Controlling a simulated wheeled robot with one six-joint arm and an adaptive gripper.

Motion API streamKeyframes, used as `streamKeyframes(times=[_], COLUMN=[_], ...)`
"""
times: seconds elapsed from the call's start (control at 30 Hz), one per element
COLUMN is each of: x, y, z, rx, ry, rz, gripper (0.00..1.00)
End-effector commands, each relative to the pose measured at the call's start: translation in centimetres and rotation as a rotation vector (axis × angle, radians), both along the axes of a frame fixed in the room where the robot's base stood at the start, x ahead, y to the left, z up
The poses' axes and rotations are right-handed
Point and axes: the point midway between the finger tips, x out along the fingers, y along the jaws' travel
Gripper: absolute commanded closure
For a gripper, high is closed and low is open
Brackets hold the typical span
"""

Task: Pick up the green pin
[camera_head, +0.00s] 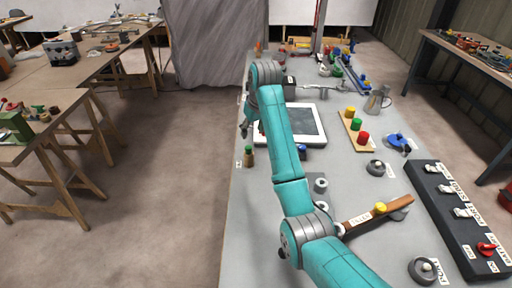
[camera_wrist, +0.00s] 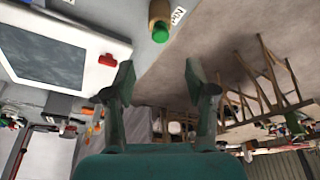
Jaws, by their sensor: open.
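A small pin with a green top and a wood-coloured body (camera_head: 248,154) stands near the left edge of the grey table, beside a small white label. It also shows at the top of the wrist view (camera_wrist: 160,22), beyond my fingertips and apart from them. My gripper (camera_wrist: 162,82) is open, with nothing between its fingers. In the head view my gripper (camera_head: 246,130) hangs at the table's left edge, just behind the pin, partly hidden by my arm. Another green peg (camera_head: 356,124) stands between a yellow and a red one on a wooden board.
A white-framed tablet-like panel (camera_head: 306,124) lies right of the pin. A metal jug (camera_head: 378,101), a blue-handled part (camera_head: 398,141) and a black switch panel (camera_head: 446,212) are farther right. Left of the grey table (camera_head: 237,215) is open floor, then wooden workbenches.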

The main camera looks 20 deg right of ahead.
Motion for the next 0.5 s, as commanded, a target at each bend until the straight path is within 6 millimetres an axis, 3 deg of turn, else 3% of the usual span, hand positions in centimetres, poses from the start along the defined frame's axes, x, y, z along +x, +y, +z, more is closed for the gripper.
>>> streamKeyframes(times=[0.2, 0.5], x=[0.9, 1.5], y=[0.3, 0.5], z=[-3.2, -5.3], rx=[0.0, 0.0], ry=[0.003, 0.002], rz=[0.0, 0.0], gripper=[0.44, 0.44])
